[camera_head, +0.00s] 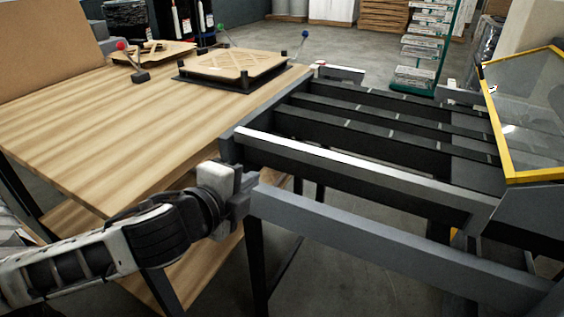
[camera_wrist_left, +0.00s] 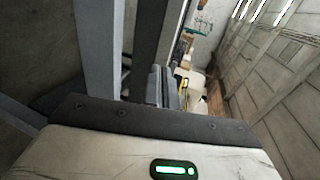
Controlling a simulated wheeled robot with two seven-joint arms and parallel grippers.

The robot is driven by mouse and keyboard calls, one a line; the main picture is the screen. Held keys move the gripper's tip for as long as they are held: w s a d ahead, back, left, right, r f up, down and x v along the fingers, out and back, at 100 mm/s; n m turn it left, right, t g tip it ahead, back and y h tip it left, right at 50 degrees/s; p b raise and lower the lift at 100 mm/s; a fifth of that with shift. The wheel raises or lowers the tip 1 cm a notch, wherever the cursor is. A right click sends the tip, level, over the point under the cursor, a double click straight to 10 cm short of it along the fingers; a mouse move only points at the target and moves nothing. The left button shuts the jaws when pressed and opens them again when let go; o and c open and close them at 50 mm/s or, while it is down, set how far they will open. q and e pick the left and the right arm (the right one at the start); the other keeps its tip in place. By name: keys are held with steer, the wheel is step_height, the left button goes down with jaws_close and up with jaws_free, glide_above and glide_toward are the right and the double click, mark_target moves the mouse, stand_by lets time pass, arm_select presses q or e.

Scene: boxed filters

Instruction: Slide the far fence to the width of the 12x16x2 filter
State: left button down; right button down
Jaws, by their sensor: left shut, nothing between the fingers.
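A grey metal frame with several dark cross slats stands right of the table in the head view. A pale-topped rail (camera_head: 350,161) runs along its near side, and a plain grey bar (camera_head: 390,243) lies nearer to me. At its back edge are short grey pieces (camera_head: 342,73); I cannot tell for sure which part is the far fence. My left gripper (camera_head: 245,187) is shut and empty, at the left end of the near grey bar; I cannot tell if it touches. My right gripper is not in view.
A wooden table (camera_head: 110,125) fills the left. A yellow-edged clear guard (camera_head: 530,115) stands at right. A green rack (camera_head: 425,50) holds boxes at the back.

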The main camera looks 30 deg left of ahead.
arm_select(q)
steer(key=f+b, duration=0.1)
steer(key=b, duration=0.3)
glide_toward(289, 154)
steer(key=x, duration=0.6)
steer(key=shift+w, duration=0.2)
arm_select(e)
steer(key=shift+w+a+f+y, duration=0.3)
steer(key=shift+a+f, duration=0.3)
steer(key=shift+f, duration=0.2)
